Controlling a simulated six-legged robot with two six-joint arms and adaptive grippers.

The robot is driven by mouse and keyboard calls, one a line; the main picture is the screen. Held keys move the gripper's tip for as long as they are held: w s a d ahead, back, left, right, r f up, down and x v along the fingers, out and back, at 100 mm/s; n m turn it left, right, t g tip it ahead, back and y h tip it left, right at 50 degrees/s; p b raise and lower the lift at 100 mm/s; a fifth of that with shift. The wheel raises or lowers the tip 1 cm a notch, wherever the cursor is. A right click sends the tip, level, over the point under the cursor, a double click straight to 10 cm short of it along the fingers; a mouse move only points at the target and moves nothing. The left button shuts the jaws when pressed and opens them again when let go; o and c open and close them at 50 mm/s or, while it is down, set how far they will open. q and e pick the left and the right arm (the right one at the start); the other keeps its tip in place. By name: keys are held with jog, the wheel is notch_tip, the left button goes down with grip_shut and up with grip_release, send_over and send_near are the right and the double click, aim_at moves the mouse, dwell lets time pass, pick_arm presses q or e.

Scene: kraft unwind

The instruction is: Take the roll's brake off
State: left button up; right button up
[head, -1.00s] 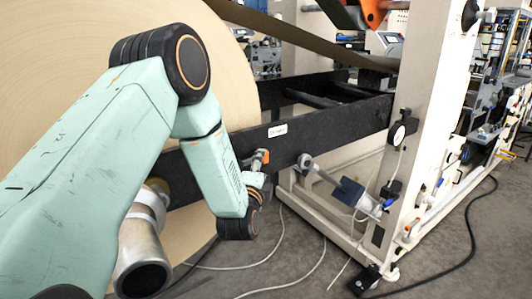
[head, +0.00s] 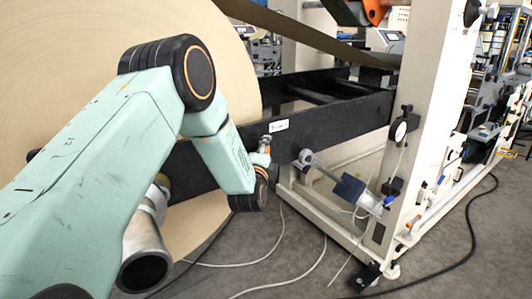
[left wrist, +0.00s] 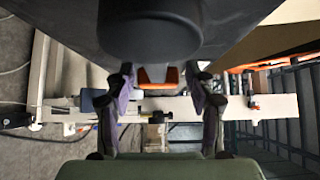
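The huge tan paper roll (head: 140,25) fills the left of the head view, behind my left arm. A black beam (head: 335,118) with a small white label runs across in front of it. My left gripper (head: 264,158) is at the beam below the label, mostly hidden by my wrist. A small grey-and-orange part shows there; I cannot tell whether it is the brake lever or touches the gripper. In the left wrist view two purplish fingers (left wrist: 160,108) stand apart. An orange piece (left wrist: 158,76) shows between their far ends. My right gripper is not in view.
A cream machine frame (head: 412,110) stands right of the beam, with a gauge and a grey rod with a dark blue block (head: 349,189). A metal tube (head: 146,255) sticks out under my left arm. Cables lie on the open grey floor (head: 300,275).

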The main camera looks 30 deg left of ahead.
pick_arm(q)
jog(key=shift+a+f, duration=0.1)
jog(key=c, duration=0.4)
grip_shut()
